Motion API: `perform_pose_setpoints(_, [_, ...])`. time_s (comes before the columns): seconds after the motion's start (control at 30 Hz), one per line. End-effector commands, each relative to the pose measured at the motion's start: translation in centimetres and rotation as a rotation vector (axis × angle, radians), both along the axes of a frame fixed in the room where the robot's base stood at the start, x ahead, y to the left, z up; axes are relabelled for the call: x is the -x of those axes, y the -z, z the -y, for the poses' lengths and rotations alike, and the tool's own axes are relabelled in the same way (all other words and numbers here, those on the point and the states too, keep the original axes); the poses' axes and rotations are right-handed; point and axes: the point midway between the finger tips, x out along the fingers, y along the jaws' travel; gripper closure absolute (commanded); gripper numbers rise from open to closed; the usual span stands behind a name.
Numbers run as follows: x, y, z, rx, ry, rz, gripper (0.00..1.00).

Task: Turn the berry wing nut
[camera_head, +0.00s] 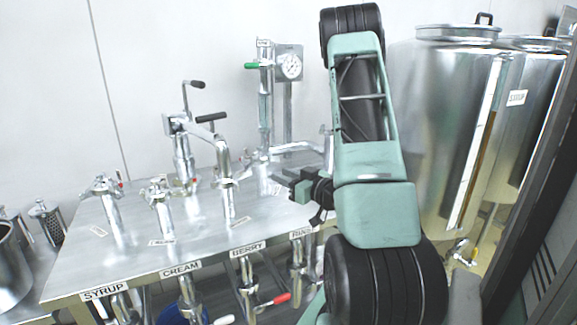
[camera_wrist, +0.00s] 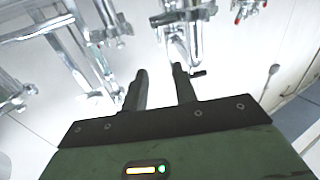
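The berry pipe (camera_head: 226,205) stands on the steel table behind the BERRY label (camera_head: 247,249). A clamp (camera_head: 228,183) sits around its upper joint. The wing nut is too small to make out clearly in the head view. My gripper (camera_head: 283,184) is to the right of this pipe, apart from it, with its fingers toward the left. In the wrist view my gripper (camera_wrist: 160,70) has its two dark fingers apart with nothing between them. Steel pipes and clamps show beyond the fingertips; I cannot tell which is the berry one.
Syrup (camera_head: 109,208) and cream (camera_head: 163,208) fittings stand to the left on the table (camera_head: 75,255). A taller column with a gauge (camera_head: 290,66) stands behind my gripper. A red handle (camera_head: 281,299) hangs below the table's front edge. Large steel tanks (camera_head: 440,130) are at right.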

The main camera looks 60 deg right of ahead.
Motion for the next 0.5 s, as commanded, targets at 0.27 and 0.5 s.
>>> perform_pose_setpoints(0.27, [0.91,-0.24,-0.22,-0.004,0.005,0.002,0.72])
perform_pose_setpoints(0.5, [1.00,-0.06,-0.26,-0.002,0.005,0.003,0.72])
